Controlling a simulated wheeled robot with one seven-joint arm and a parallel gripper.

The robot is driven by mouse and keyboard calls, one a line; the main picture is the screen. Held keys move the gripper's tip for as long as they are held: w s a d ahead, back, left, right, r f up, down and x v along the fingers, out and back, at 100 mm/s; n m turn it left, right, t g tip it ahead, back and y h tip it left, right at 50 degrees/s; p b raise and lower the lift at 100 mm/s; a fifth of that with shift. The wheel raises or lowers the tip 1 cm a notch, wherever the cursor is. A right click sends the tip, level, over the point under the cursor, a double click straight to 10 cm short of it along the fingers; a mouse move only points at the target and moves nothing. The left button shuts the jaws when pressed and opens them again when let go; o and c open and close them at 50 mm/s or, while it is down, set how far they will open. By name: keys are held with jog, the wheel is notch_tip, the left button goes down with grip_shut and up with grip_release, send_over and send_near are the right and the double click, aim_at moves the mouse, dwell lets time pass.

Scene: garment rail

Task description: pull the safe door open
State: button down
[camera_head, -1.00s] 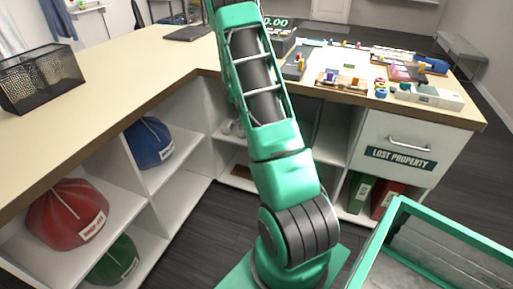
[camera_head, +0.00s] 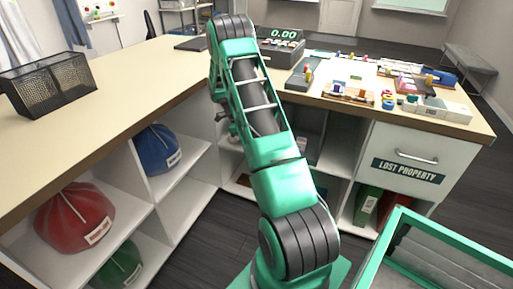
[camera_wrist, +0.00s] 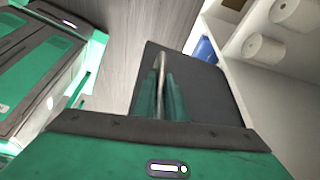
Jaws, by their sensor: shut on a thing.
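In the wrist view, a dark grey panel, the safe door (camera_wrist: 206,92), stands out from the white shelving, with free space on its left. A silver curved bar handle (camera_wrist: 161,66) is on its face. My gripper (camera_wrist: 165,92) has its green fingers closed around this handle. The fingers partly cover the lower handle, and my green wrist housing hides the lower part of the door. In the head view my arm hides the gripper and the handle, and I cannot clearly make out the safe there.
White rolls (camera_wrist: 263,48) and a blue item (camera_wrist: 205,50) sit on shelves right of the door. The L-shaped counter (camera_head: 120,85) has cubbies with caps (camera_head: 75,215). A lost property drawer (camera_head: 412,158) is at right. Dark floor (camera_head: 205,235) is open between the counter wings.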

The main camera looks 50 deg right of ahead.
jog(key=shift+d+r, duration=0.1)
jog(key=shift+d, duration=0.2)
jog(key=c, duration=1.8)
grip_release()
jog(key=shift+c, duration=0.2)
jog(key=shift+o, duration=0.2)
jog(key=shift+w+a, duration=0.1)
jog(key=shift+a, duration=0.05)
jog(key=v, duration=1)
jog(key=shift+w+r, duration=0.15)
jog(key=shift+r, duration=0.15)
jog(key=shift+a, duration=0.1)
